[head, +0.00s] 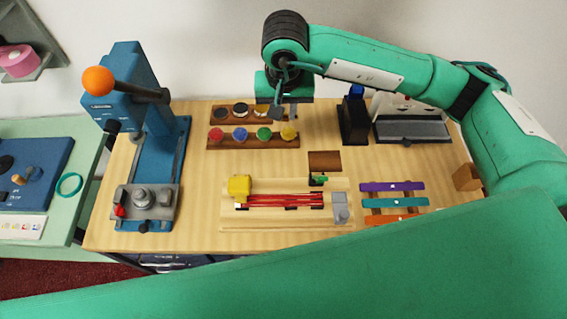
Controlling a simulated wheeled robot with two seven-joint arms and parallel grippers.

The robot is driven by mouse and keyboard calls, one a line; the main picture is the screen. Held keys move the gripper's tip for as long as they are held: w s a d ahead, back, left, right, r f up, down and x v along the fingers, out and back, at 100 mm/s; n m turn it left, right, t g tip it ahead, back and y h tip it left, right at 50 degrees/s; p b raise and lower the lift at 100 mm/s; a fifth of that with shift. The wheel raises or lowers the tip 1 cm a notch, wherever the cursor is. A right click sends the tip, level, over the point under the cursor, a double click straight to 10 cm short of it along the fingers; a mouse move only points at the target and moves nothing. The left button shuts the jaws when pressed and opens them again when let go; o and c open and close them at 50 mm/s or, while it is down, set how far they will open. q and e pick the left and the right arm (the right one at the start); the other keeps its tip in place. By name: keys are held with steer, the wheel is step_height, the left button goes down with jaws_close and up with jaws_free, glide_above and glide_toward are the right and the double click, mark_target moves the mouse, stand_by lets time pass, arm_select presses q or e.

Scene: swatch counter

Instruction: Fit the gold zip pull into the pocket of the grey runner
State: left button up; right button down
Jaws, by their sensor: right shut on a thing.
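My right gripper (277,112) points down at the right end of the back wooden rack (225,119). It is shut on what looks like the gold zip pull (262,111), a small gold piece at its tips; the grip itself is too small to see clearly. Two dark round pieces stand to the left of it in the same rack. A grey block (341,208), which may be the grey runner, sits at the right end of the red strips (285,201) on the wooden board. Its pocket cannot be made out. My left gripper is not in view.
A front rack (254,142) holds several coloured knobs. A blue press (150,150) with an orange ball stands left. A yellow block (239,187), coloured bars (392,186) and a dark stand (353,118) are on the table. My green arm link hides the front.

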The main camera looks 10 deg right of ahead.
steer(key=p, duration=0.5)
glide_above(284, 164)
steer(key=f, duration=1.5)
steer(key=shift+s+a+f, duration=0.1)
steer(key=shift+s, duration=0.15)
step_height(284, 164, down, 4)
steer(key=shift+f+p, duration=0.25)
steer(key=shift+p, duration=0.5)
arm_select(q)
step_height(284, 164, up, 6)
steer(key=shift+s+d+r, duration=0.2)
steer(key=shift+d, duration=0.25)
arm_select(e)
steer(key=shift+f, duration=0.1)
steer(key=shift+f, duration=0.1)
steer(key=c, duration=1.3)
jaws_free()
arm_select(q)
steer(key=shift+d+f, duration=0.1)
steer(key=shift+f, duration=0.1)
